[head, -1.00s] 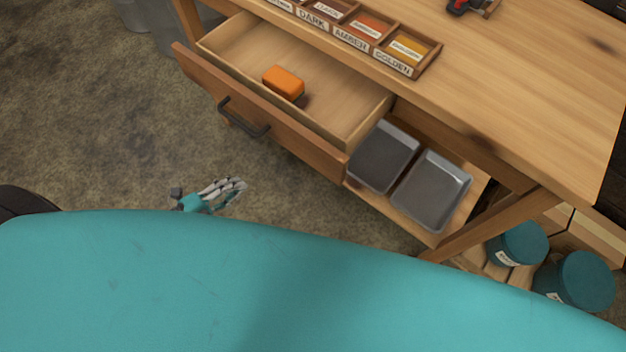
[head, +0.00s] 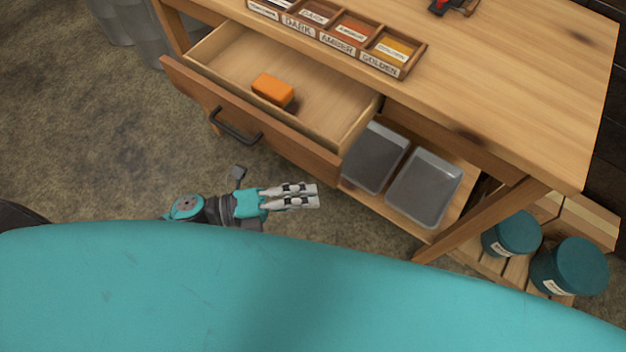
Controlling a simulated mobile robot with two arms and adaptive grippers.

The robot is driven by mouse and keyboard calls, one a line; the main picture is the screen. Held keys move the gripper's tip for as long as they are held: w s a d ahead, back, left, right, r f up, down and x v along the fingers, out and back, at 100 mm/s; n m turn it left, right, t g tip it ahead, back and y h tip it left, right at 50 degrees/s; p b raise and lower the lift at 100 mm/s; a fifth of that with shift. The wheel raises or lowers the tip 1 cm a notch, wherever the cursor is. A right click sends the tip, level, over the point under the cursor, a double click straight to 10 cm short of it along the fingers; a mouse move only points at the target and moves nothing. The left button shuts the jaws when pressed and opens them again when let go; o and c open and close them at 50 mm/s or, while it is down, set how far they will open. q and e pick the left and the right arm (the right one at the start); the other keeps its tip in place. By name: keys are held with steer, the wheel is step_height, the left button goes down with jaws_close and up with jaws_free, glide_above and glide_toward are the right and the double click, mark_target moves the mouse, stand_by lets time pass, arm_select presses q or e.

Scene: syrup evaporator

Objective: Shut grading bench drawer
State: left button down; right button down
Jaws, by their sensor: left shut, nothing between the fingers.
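The grading bench (head: 500,80) is wooden, and its drawer (head: 260,125) stands pulled out toward me. The drawer has a dark bar handle (head: 236,126) on its front. An orange block (head: 273,90) lies inside the drawer. My left gripper (head: 316,196) is shut and empty. In the picture it shows below the drawer front, apart from it, with its fingers pointing right. My right gripper is not in view.
Two grey metal trays (head: 424,188) sit on the shelf under the bench, right of the drawer. A labelled sample rack (head: 338,40) stands on the bench top. Teal-lidded tubs (head: 570,266) stand at lower right. Grey bins (head: 125,22) stand at upper left.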

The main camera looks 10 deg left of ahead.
mark_target(366, 117)
arm_select(q)
steer(key=w, duration=0.1)
steer(key=w+d, duration=0.1)
steer(key=w, duration=0.1)
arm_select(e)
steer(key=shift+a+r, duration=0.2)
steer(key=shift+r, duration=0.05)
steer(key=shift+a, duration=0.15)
